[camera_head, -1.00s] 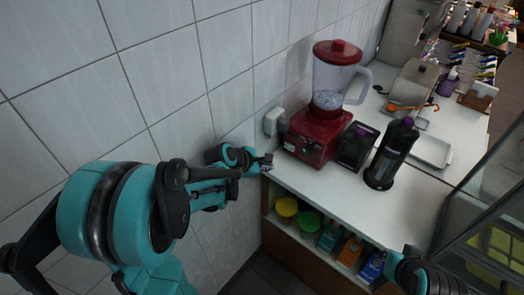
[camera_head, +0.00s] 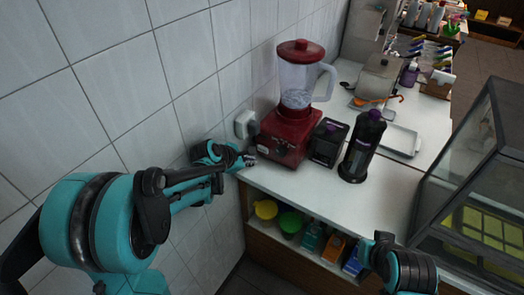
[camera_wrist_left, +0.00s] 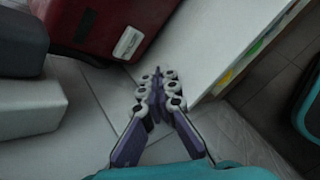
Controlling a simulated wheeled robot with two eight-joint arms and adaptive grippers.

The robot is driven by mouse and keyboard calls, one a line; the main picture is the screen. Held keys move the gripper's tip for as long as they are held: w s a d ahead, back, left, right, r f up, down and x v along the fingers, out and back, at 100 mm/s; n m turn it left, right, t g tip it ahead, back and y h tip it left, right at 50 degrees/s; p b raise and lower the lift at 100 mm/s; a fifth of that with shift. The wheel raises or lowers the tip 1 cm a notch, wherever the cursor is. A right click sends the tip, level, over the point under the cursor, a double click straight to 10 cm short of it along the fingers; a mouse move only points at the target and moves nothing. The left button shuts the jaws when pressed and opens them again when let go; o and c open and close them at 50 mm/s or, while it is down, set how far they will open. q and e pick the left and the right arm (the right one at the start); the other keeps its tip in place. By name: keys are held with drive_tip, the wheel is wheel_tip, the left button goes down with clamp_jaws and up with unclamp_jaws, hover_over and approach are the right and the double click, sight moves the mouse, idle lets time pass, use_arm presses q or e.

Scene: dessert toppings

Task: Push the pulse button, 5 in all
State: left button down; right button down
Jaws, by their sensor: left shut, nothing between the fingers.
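The blender has a red base (camera_head: 285,138), a clear jug (camera_head: 296,85) and a red lid. It stands on the white counter against the tiled wall. My left gripper (camera_head: 250,158) is shut and empty, just left of the base's front face near its pale label. In the left wrist view the shut fingertips (camera_wrist_left: 166,76) are below the red base (camera_wrist_left: 95,22) and its white label (camera_wrist_left: 128,43), with a gap in the picture. I cannot make out the pulse button or any contact. My right gripper (camera_head: 382,240) is low at the right, its fingers unclear.
A black box (camera_head: 327,143) and a dark bottle (camera_head: 362,147) stand right of the blender. A white wall socket (camera_head: 244,123) is left of it. The counter front (camera_head: 330,195) is clear. A glass case (camera_head: 480,160) stands at the right.

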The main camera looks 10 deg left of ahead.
sight(262, 151)
use_arm(q)
drive_tip(key=shift+w+d, duration=0.3)
drive_tip(key=shift+w, duration=0.5)
drive_tip(key=shift+w+d, duration=0.3)
drive_tip(key=shift+w, duration=0.45)
drive_tip(key=shift+w, duration=0.15)
drive_tip(key=shift+w+d, duration=0.15)
drive_tip(key=shift+w, duration=0.1)
drive_tip(key=shift+w+d, duration=0.1)
drive_tip(key=shift+w, duration=0.25)
idle(0.8)
drive_tip(key=shift+w+d+r, duration=0.1)
drive_tip(key=shift+w+r, duration=0.15)
idle(0.7)
drive_tip(key=shift+s, duration=0.1)
drive_tip(key=shift+s+a+f, duration=0.25)
drive_tip(key=shift+s+a, duration=0.05)
drive_tip(key=shift+s, duration=0.3)
drive_tip(key=shift+s, duration=0.1)
